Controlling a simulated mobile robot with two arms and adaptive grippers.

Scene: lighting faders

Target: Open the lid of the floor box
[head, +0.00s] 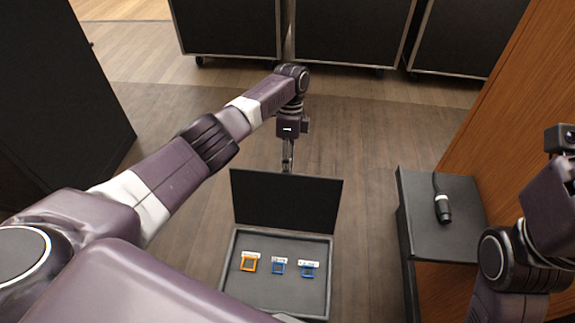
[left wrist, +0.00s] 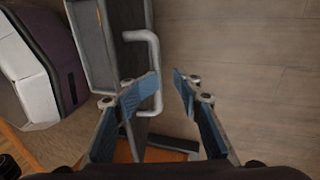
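The floor box (head: 229,268) stands on the floor in the head view. Its black lid (head: 285,202) is up, tilted at the box's far edge, so the inside shows. My left gripper (head: 288,160) hangs just behind the lid, its lower part hidden by it. In the left wrist view my left gripper (left wrist: 167,88) has its two fingers apart. A pale bar handle (left wrist: 155,50) on the lid is close to the left finger, partly covered by it. I cannot tell whether they touch. My right arm shows at the right edge, but its fingers do not.
Inside the box are an orange frame (head: 249,263) and two blue frames (head: 278,268), (head: 308,270) with white labels. A dark stand (head: 430,215) with a black plug on a cable (head: 442,207) is to the right. Black cases line the back. Wooden floor is clear around the box.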

